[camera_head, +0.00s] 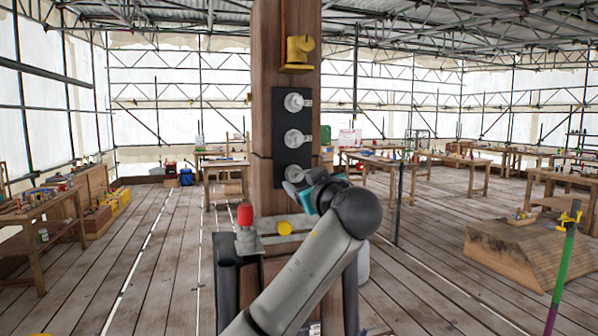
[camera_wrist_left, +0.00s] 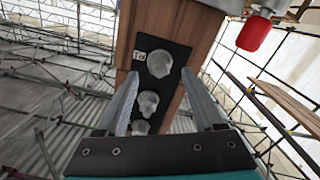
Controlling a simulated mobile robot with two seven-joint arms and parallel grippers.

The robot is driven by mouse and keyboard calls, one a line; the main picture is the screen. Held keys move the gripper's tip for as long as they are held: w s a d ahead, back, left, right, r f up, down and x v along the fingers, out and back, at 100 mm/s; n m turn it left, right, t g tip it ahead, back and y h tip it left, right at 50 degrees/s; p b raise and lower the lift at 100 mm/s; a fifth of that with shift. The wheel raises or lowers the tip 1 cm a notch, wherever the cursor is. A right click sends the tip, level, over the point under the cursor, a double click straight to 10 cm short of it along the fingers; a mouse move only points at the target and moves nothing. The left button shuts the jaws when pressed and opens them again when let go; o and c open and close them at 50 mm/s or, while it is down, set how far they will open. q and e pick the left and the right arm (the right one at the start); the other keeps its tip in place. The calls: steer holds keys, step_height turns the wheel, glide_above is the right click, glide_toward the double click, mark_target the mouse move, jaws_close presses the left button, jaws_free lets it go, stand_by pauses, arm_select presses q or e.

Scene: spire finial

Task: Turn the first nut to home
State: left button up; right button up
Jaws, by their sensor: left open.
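A black plate (camera_head: 282,152) on the wooden post (camera_head: 263,110) carries three pale grey nuts in a column: a top nut (camera_head: 294,102), a middle nut (camera_head: 294,137) and a lowest nut (camera_head: 295,172). My left gripper (camera_head: 293,188) is open at the lowest nut, partly covering it in the head view. In the left wrist view the nearest nut (camera_wrist_left: 160,63) lies between the two spread fingertips (camera_wrist_left: 160,73), with no finger visibly touching it. My right gripper is not in view.
A yellow fitting (camera_head: 299,50) sits on the post above the plate. A red-capped object (camera_head: 245,215) stands at the post's lower left; its red cap also shows in the left wrist view (camera_wrist_left: 254,33). Workbenches (camera_head: 470,172) stand well back.

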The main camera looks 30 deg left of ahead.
mark_target(297, 177)
arm_select(q)
steer(key=shift+p+x, duration=0.4)
steer(key=shift+x, duration=1.45)
jaws_close()
